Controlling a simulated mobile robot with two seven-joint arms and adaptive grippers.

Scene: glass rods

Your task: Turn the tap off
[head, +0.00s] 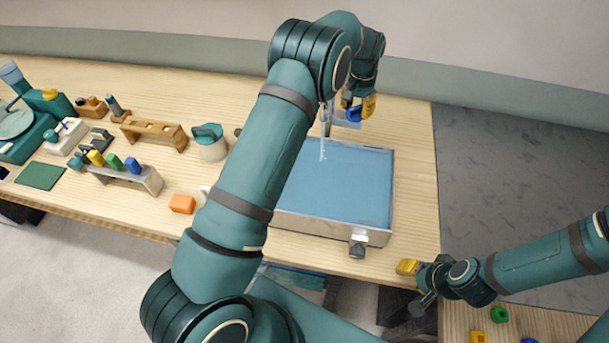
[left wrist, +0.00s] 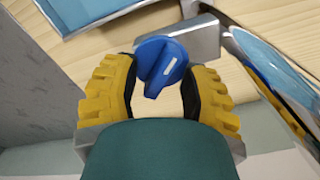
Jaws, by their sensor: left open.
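The blue tap knob (left wrist: 158,62), with a white mark, sits on a grey block in the left wrist view. It also shows in the head view (head: 354,114). My left gripper (left wrist: 160,85) is open, its yellow ribbed fingers on either side of the knob. Whether they touch it I cannot tell. In the head view my left gripper (head: 362,107) is at the back of the basin (head: 384,215). A pale stream of water (head: 322,150) falls from the spout (head: 325,112) into the basin. My right gripper (head: 409,267) is by the table's front right corner, its jaw gap unclear.
My left arm crosses above the table and hides part of the basin's left side. A pitcher (head: 210,143), a wooden rack (head: 154,132), an orange block (head: 182,204) and a holder with coloured pieces (head: 140,178) stand left of it. The table's right edge is near the basin.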

